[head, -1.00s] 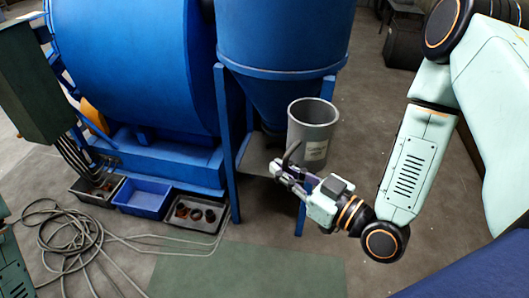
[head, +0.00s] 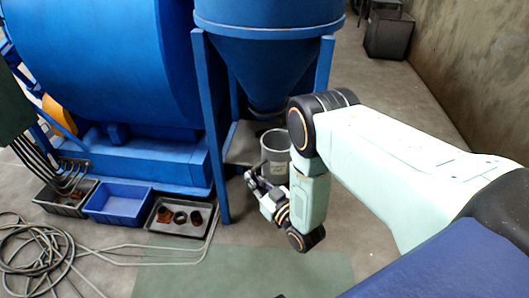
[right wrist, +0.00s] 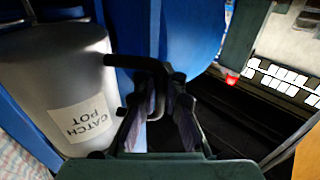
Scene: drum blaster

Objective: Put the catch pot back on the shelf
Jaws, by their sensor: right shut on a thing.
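The catch pot (head: 272,141) is a grey, open-topped cylinder below the cone of the blue hopper (head: 268,50), close to the hopper's legs. Its label and side show large in the right wrist view (right wrist: 60,75). My right gripper (head: 251,176) is at the pot's lower left in the head view. In the right wrist view its fingers (right wrist: 158,90) are shut on the pot's dark handle (right wrist: 135,62). My right arm hides part of the pot's right side. I cannot tell whether the pot's base touches a surface. The shelf is not clearly seen. My left gripper is not in view.
A blue drum machine (head: 110,70) stands at the left. A blue bin (head: 118,204) and a grey tray with rusty parts (head: 157,228) lie before it. A hose (head: 45,255) coils on the floor. A green mat (head: 240,275) lies in front. A wall (head: 465,70) bounds the right.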

